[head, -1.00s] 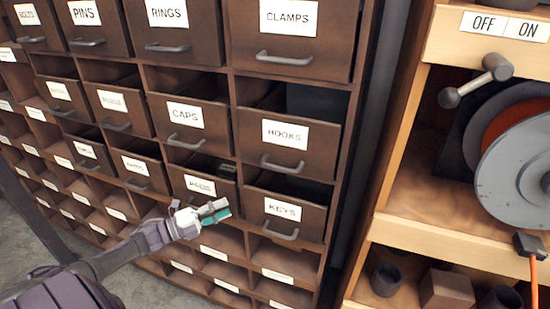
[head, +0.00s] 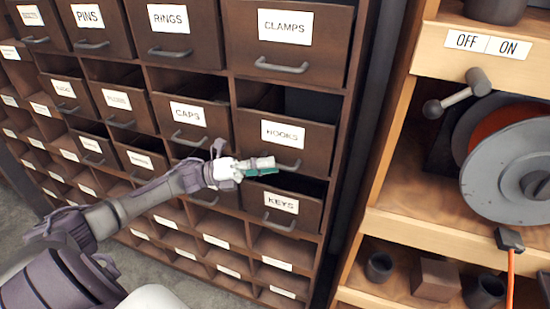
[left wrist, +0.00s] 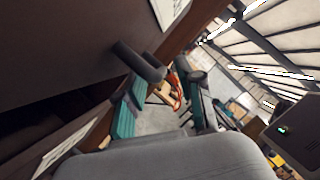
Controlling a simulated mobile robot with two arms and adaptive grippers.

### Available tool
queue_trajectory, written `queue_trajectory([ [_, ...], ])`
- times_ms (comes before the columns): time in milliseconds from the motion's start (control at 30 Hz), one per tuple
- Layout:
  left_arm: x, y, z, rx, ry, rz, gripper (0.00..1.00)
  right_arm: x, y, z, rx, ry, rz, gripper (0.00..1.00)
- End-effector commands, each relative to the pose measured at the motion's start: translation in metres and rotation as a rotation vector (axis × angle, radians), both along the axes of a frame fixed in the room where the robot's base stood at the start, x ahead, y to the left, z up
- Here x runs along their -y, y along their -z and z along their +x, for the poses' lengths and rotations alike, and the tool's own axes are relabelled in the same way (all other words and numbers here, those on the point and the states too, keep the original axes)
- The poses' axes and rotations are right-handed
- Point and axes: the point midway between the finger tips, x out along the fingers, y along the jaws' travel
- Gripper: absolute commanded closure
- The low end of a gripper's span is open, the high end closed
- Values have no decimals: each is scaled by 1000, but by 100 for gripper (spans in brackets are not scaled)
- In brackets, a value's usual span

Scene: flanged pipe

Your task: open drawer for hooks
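The hooks drawer (head: 252,131) is a dark brown drawer with a white "HOOKS" label, in the cabinet's right column between "CLAMPS" and "KEYS". A dark gap shows above its front. Its grey bar handle (head: 290,166) is partly covered by my left gripper (head: 262,167). In the left wrist view the handle (left wrist: 138,62) stands out from the drawer front, close to the fingertips of my left gripper (left wrist: 165,95). Its teal-padded fingers are spread apart, and I see no grip on the handle. My right gripper is out of view.
The keys drawer (head: 281,203) sits just below, and the clamps drawer (head: 285,50) above. More labelled drawers and open bins fill the cabinet to the left. At the right, a wooden shelf unit (head: 450,208) holds a reel (head: 510,180), a lever (head: 459,94) and small pots.

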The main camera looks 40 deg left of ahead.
Motion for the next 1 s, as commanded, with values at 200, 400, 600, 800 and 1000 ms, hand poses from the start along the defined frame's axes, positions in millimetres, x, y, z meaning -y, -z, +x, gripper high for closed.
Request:
queue_trajectory([
  [200,16,-5,11,0,-1,-1,63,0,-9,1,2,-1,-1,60],
  [400,18,-4,12,-2,-2,0,63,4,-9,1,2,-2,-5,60],
  [600,18,-4,12,-1,-1,0,76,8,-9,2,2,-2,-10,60],
  [800,18,-4,12,-1,-1,0,100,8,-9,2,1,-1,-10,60],
  [1000,18,-4,12,-2,-2,0,100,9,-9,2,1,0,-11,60],
])
